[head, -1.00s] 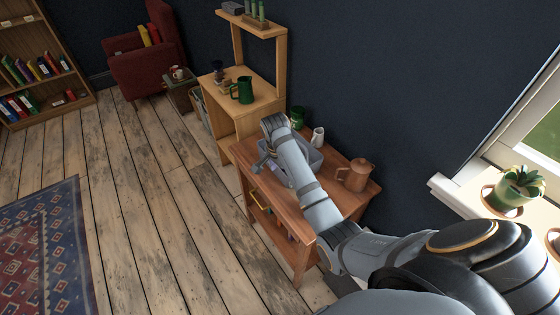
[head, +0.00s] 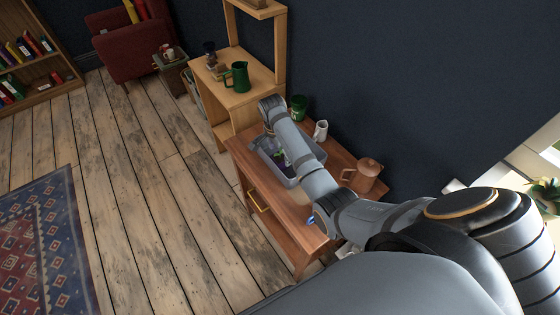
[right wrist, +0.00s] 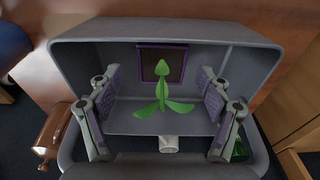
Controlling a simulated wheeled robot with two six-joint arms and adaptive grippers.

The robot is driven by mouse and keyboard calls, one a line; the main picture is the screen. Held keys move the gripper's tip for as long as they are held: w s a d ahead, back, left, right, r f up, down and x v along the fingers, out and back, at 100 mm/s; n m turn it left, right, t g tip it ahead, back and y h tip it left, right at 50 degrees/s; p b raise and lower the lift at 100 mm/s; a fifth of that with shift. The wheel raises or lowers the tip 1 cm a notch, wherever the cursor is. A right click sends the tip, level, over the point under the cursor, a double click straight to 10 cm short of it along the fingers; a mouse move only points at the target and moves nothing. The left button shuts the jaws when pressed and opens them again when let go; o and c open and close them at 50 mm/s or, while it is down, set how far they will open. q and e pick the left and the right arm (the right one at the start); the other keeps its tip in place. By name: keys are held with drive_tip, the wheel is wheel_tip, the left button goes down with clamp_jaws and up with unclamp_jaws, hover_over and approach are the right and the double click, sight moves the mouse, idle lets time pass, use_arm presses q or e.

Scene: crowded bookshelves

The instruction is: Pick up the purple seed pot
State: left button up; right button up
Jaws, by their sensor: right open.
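The purple seed pot (right wrist: 183,64) is a square purple-rimmed pot with dark soil and a green seedling (right wrist: 160,95). It sits inside a grey bin (right wrist: 265,55) in the right wrist view, and the leaves partly cover it. My right gripper (right wrist: 160,80) is open, with one finger on each side of the seedling and nothing between them but the leaves. In the head view the grey bin (head: 291,182) stands on the wooden table, partly hidden by my right arm. My left gripper is not in view.
The wooden table (head: 296,215) also holds a copper pot (head: 366,176), a white jug (head: 321,130) and a green canister (head: 299,106). A pale wooden shelf unit (head: 238,105) with a green pitcher (head: 237,77) stands behind. The floor to the left is open.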

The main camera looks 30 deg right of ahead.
sight(279, 157)
drive_tip(key=shift+a+f, duration=0.15)
drive_tip(key=shift+f, duration=0.5)
wheel_tip(279, 157, down, 3)
drive_tip(key=shift+r, duration=0.1)
drive_tip(key=shift+w+f, duration=0.15)
drive_tip(key=shift+f, duration=0.25)
drive_tip(key=c, duration=1.4)
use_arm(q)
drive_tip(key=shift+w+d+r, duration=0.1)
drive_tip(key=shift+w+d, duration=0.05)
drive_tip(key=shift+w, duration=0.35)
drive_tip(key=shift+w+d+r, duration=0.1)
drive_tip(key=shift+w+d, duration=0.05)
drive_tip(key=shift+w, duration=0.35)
use_arm(e)
drive_tip(key=shift+r, duration=0.1)
